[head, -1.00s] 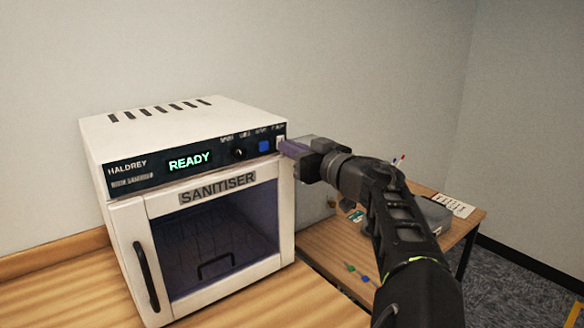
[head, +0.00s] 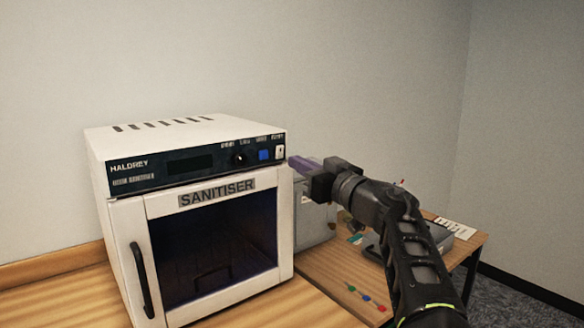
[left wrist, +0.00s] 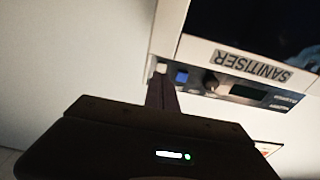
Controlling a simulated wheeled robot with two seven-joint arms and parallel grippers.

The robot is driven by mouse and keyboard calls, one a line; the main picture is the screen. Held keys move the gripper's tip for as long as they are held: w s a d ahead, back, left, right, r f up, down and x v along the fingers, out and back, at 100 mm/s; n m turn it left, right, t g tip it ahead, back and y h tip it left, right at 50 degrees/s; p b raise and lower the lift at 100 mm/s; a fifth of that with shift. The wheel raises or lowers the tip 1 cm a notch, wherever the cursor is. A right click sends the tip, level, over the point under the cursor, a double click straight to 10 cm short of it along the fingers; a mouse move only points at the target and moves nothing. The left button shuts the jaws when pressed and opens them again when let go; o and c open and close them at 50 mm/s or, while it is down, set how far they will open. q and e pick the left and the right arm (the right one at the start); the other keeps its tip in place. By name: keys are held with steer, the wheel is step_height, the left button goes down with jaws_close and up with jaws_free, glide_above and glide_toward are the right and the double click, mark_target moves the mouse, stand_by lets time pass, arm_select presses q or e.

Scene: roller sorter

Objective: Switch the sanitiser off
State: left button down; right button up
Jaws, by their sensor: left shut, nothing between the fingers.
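The sanitiser (head: 190,262) is a white cabinet with a dark glass door, shut. Its display (head: 191,164) is dark, and the inside behind the glass is dark. A white rocker switch (head: 280,153) sits at the right end of the control panel; it also shows in the left wrist view (left wrist: 162,67). My left gripper (head: 296,162) is shut and empty, just right of the switch in the head view. In the left wrist view its fingertips (left wrist: 160,76) are close by the switch; I cannot tell whether they touch. My right gripper is out of view.
A blue button (head: 264,155) and a black knob (head: 239,158) are left of the switch. A grey box (head: 314,222) stands behind my arm on a lower wooden table (head: 325,262), with small coloured items near its front. The wall is close behind.

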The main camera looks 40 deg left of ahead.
arm_select(q)
steer(key=b+v, duration=0.1)
steer(key=v, duration=0.9)
steer(key=shift+w, duration=0.1)
